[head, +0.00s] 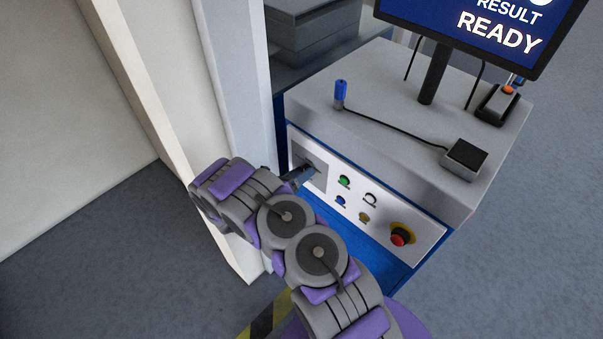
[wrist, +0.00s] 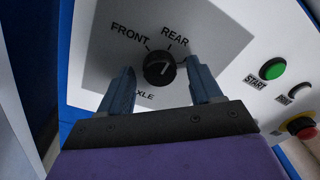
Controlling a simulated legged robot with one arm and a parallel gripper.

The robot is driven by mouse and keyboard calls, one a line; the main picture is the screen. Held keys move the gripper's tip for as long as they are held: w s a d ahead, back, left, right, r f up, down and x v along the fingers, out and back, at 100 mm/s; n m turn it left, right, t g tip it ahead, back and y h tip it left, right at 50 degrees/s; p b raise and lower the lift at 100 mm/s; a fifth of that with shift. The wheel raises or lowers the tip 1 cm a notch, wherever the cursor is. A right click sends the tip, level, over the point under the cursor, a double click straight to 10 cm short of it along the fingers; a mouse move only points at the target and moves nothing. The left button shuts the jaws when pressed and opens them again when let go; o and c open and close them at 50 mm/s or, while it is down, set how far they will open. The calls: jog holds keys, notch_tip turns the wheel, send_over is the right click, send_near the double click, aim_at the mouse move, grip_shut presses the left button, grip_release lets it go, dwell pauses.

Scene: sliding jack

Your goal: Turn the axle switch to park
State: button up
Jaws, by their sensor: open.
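The axle switch (wrist: 159,69) is a round black knob on a grey plate, in the middle of the wrist view. Its light pointer mark points up and slightly right, roughly toward the REAR label (wrist: 175,37). The FRONT label (wrist: 130,34) is at upper left. An AXLE label below the knob is partly covered by my left finger; no park label is visible. My gripper (wrist: 159,75) is open, with one finger either side of the knob and gaps showing between. In the head view my gripper (head: 298,177) is at the panel's left end, and my arm hides most of the switch.
Right of the switch are a green START button (wrist: 272,68), a white button (wrist: 300,91) and a red emergency stop (head: 401,236). A blue-capped probe (head: 340,93) and a small black-topped box (head: 465,158) sit on the cabinet top. A pale post (head: 240,90) stands close left.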

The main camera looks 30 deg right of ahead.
jog(key=shift+w+a+r, duration=0.1)
jog(key=shift+w+a, duration=0.1)
jog(key=shift+a, duration=0.25)
jog(key=shift+c, duration=0.6)
jog(key=shift+d, duration=0.65)
jog(key=c, duration=0.5)
jog(key=shift+a, duration=0.1)
jog(key=c, duration=0.4)
